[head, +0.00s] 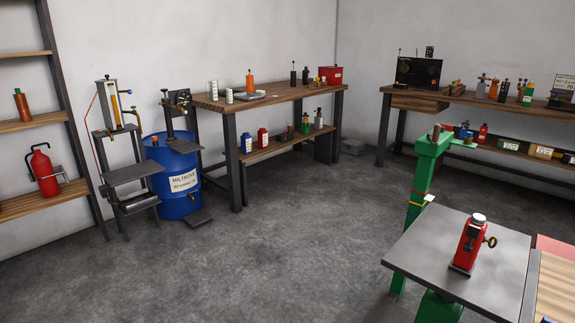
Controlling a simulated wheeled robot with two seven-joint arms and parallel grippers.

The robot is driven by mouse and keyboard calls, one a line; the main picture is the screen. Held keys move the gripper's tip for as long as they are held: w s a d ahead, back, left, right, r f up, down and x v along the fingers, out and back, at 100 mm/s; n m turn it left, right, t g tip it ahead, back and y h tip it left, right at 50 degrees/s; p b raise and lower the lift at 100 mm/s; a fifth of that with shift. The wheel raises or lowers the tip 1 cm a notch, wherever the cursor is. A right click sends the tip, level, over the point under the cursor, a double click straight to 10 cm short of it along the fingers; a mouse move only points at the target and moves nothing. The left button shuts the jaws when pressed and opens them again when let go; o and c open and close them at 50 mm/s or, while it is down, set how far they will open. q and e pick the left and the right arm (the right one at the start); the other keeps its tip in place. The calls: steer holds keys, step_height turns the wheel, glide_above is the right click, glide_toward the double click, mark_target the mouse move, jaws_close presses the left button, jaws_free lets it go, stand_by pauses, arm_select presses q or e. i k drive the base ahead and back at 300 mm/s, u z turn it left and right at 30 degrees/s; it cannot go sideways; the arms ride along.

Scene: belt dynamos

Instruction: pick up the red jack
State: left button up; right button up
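A red jack (469,247) with a pale round top and a brass-coloured ring or key shape on its right side stands upright on a grey metal tabletop (430,262) at the lower right. Nothing touches it from above, and its front and right side show clearly. Neither of my grippers is in view.
A green post (421,185) rises just behind the grey tabletop. A wooden surface (555,290) adjoins it on the right. A blue drum (181,197), a wooden workbench (285,95) and a shelf rack (25,125) line the left and back. The middle floor is clear.

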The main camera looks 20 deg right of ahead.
mark_target(462, 264)
steer(key=z, duration=1.15)
steer(key=i, duration=1.05)
steer(key=z, duration=0.9)
